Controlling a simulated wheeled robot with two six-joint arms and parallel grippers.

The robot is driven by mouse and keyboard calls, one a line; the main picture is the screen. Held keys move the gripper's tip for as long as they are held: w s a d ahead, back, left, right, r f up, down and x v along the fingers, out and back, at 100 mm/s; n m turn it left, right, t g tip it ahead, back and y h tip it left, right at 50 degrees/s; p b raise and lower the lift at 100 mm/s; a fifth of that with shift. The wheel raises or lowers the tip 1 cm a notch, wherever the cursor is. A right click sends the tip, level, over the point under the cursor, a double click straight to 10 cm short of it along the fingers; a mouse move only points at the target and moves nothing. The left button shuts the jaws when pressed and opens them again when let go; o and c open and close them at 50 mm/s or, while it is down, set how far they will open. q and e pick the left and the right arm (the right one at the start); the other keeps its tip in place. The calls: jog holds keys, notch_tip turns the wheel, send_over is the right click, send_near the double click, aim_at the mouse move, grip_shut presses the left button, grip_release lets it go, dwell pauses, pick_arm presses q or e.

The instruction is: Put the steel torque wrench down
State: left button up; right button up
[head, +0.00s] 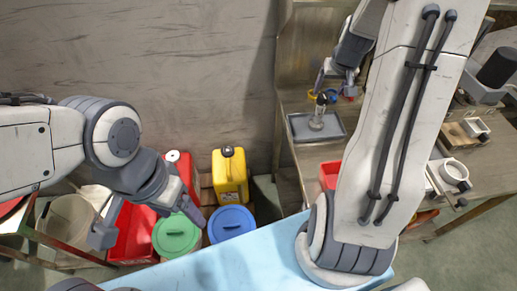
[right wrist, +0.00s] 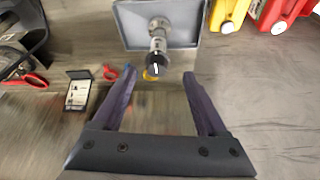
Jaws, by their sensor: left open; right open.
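The steel torque wrench (head: 317,112) appears to stand upright on a grey tray (head: 300,134) on the metal bench, its dark end up. In the right wrist view the wrench (right wrist: 158,40) lies just beyond my fingertips, with its lower part over the tray (right wrist: 190,45). My right gripper (right wrist: 159,75) is open and empty, its fingers apart and clear of the wrench. It also shows at the back of the bench in the head view (head: 336,84), partly hidden by my arm. My left gripper (head: 149,228) is open and empty above the floor containers, far from the wrench.
Red-handled tools (right wrist: 32,80) and a small dark case (right wrist: 77,90) lie on the bench beside my right gripper. A yellow canister (head: 230,176), a green-lidded bucket (head: 177,237) and a blue-lidded bucket (head: 231,223) stand below. A pale blue surface (head: 250,262) is in front.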

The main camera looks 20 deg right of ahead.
jog(key=s+a+r+n+g+y, duration=0.1)
jog(key=s+a+r+n, duration=0.15)
jog(key=a, duration=1.15)
jog(key=s+a+r+n+y, duration=0.15)
jog(key=s+a+n, duration=0.25)
jog(key=a, duration=0.9)
jog(key=s+a+n+g, duration=0.1)
jog(key=s+a, duration=0.3)
jog(key=s, duration=0.5)
jog(key=s+a+n+g, duration=0.2)
jog(key=s+a+n, duration=0.2)
jog(key=s, duration=0.5)
jog(key=shift+a+r, duration=0.2)
jog(key=shift+a, duration=0.55)
jog(key=shift+w, duration=0.1)
